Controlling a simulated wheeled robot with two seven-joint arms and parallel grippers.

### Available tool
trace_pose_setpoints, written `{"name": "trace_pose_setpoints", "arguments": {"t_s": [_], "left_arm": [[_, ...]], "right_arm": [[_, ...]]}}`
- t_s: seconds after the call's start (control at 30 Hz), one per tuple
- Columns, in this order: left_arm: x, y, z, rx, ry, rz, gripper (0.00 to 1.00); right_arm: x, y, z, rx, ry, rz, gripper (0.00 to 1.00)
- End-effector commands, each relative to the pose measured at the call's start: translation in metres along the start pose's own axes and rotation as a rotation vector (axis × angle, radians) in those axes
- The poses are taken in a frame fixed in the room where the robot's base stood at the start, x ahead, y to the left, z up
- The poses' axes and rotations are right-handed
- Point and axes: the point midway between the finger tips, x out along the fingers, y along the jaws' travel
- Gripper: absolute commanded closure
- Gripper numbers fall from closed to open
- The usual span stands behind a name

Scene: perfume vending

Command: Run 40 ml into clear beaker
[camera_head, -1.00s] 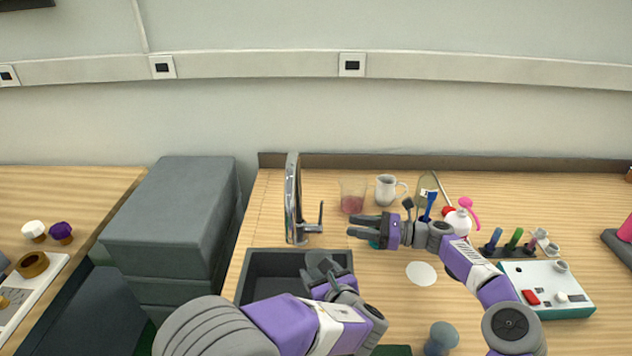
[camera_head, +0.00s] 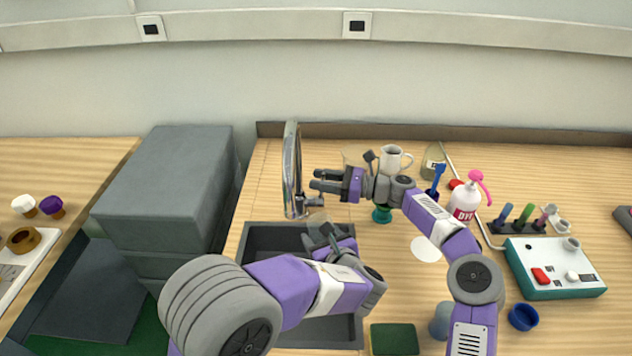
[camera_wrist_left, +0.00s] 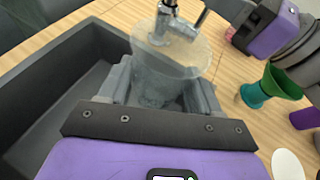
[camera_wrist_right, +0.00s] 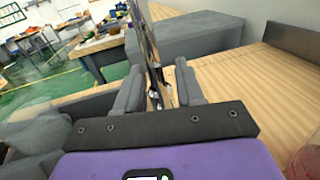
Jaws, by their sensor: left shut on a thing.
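My left gripper (camera_head: 318,238) is shut on the clear beaker (camera_wrist_left: 165,65), held upright over the dark sink (camera_head: 258,232). The beaker is faint in the head view (camera_head: 316,224). The chrome tap (camera_head: 292,165) stands behind the sink, and its lower part with the side lever (camera_head: 312,203) shows just beyond the beaker's rim in the left wrist view. My right gripper (camera_head: 314,180) is open and empty above the lever, with the tap between its fingers in the right wrist view (camera_wrist_right: 155,68). I cannot tell whether it touches. No water is visible.
A white mug (camera_head: 392,157), a green funnel (camera_wrist_left: 270,88), a DYE bottle (camera_head: 464,203) and a teal-edged device (camera_head: 555,268) stand to the right. A white disc (camera_head: 425,249) lies on the counter. Grey blocks (camera_head: 165,190) stand left of the sink.

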Motion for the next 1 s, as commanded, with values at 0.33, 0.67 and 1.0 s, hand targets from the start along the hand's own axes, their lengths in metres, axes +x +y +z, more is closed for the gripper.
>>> {"name": "trace_pose_setpoints", "arguments": {"t_s": [0.33,0.67,1.0], "left_arm": [[0.001,0.0,-0.003,0.0,0.0,0.0,0.66],[0.001,0.0,-0.003,0.0,0.0,0.0,0.66],[0.001,0.0,-0.003,0.0,0.0,0.0,0.66]], "right_arm": [[0.018,0.0,0.0,0.0,0.0,-0.001,0.62],[0.018,0.0,0.0,0.0,0.0,0.0,0.9],[0.017,0.0,0.0,0.0,0.0,-0.001,1.0]]}}
